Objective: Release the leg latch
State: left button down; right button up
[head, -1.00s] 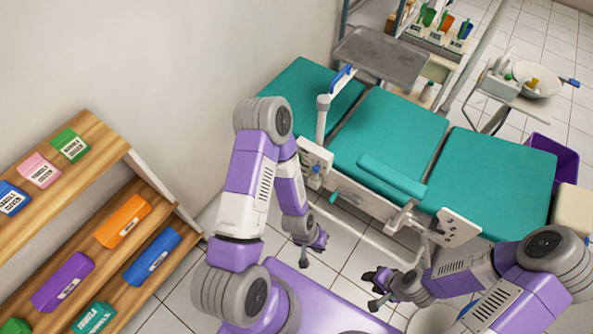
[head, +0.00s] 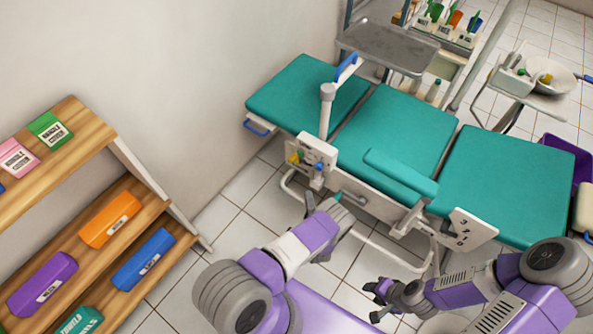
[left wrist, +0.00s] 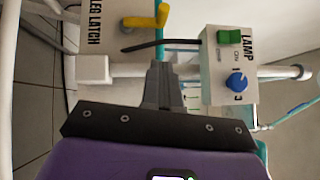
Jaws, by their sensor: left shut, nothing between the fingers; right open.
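The leg latch panel (left wrist: 108,28), white with black lettering, is at the top left of the left wrist view. Its yellow lever (left wrist: 146,21) sticks out near the panel's right edge. In the head view the yellow lever (head: 294,158) is small, on the side of the teal chair (head: 300,95). My left gripper (left wrist: 165,72) is shut and empty, its fingertips just below the lever in the wrist view and apart from it. In the head view its fingers are hard to make out. My right gripper (head: 378,300) is open and empty, low over the floor.
A lamp box (left wrist: 222,70) with a green switch and blue knob sits right of my left fingers, close by. A white rail (left wrist: 98,70) runs behind them. A wooden shelf (head: 75,120) stands at left. Floor between shelf and chair is clear.

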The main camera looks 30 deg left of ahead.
pick_arm(q)
jog(key=s+a+b+x, duration=0.2)
jog(key=b+x, duration=0.1)
jog(key=x, duration=1)
jog(key=shift+a+r, duration=0.1)
jog(key=shift+r, duration=0.05)
